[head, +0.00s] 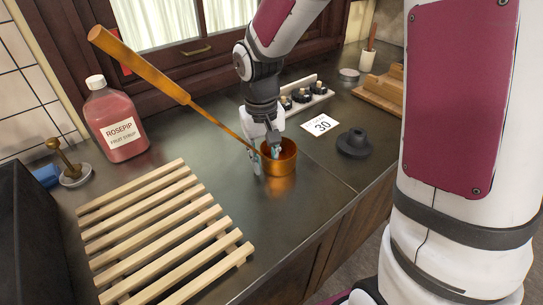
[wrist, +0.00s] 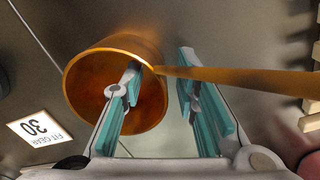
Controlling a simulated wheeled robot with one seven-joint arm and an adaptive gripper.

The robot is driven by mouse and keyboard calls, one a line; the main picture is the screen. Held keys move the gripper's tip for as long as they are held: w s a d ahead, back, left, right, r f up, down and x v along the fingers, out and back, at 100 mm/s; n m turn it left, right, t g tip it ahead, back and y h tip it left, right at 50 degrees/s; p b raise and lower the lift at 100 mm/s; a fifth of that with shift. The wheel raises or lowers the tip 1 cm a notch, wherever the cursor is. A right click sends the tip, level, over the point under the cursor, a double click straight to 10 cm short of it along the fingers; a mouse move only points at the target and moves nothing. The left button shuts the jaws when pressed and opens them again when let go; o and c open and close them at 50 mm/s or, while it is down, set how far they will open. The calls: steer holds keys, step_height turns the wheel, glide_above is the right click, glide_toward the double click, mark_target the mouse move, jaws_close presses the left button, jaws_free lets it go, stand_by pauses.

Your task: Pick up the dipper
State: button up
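The dipper is a copper cup (head: 280,165) with a long handle (head: 150,72) that rises up to the left to a thick copper grip. The cup stands on the dark counter, and it also shows in the wrist view (wrist: 85,90) with the handle (wrist: 240,78) running right. My gripper (head: 266,152) is over the cup, pointing down. In the wrist view my gripper (wrist: 160,72) is open, with its teal-padded fingers apart. One finger overlaps the cup's mouth and the other is outside, so they straddle the rim near the handle. I cannot tell whether either touches it.
A slatted wooden rack (head: 165,235) lies left of the cup. A rosehip syrup bottle (head: 115,122) stands behind the rack. A "30" card (head: 320,125) and a dark stepped round piece (head: 354,143) are to the right. A rack of small dark pieces (head: 302,95) is behind.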

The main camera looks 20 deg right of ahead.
steer(key=shift+c, duration=0.3)
jaws_close()
steer(key=shift+r, duration=0.1)
